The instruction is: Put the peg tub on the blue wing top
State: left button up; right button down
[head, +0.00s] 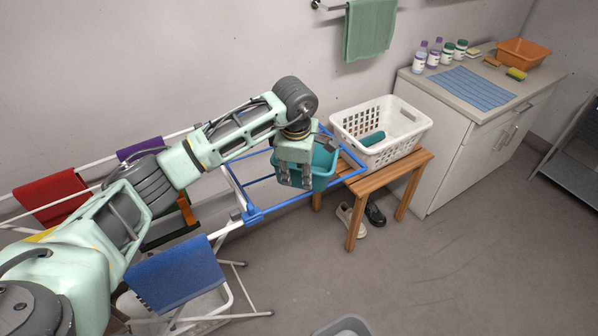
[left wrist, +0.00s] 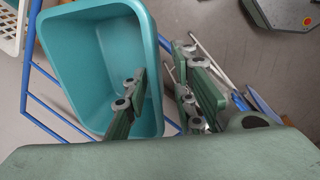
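The peg tub is a teal tub (head: 325,165), upright at the blue wing top (head: 345,179), an open frame of blue bars on the drying rack. In the left wrist view the tub (left wrist: 85,60) fills the upper left, its inside looks empty, and blue bars (left wrist: 45,118) pass beneath it. I cannot tell whether it rests on the bars or hangs just above. My left gripper (head: 295,180) points down at the tub's near left side. Its fingers (left wrist: 160,105) are apart, one inside the tub and one outside, with the rim between them. My right gripper is out of view.
A white basket (head: 405,142) with a teal item inside stands on a wooden bench (head: 416,163), close right of the wing. Shoes (head: 350,217) lie below. Red (head: 50,193), purple and blue cloths (head: 175,272) hang on the rack. A cabinet (head: 450,140) stands at the right.

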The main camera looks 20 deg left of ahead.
pick_arm(q)
jog(key=shift+r, duration=0.25)
notch_tip(320, 180, up, 12)
jog(key=s+b, duration=0.2)
jog(key=b, duration=0.1)
jog(key=shift+d+f, duration=0.15)
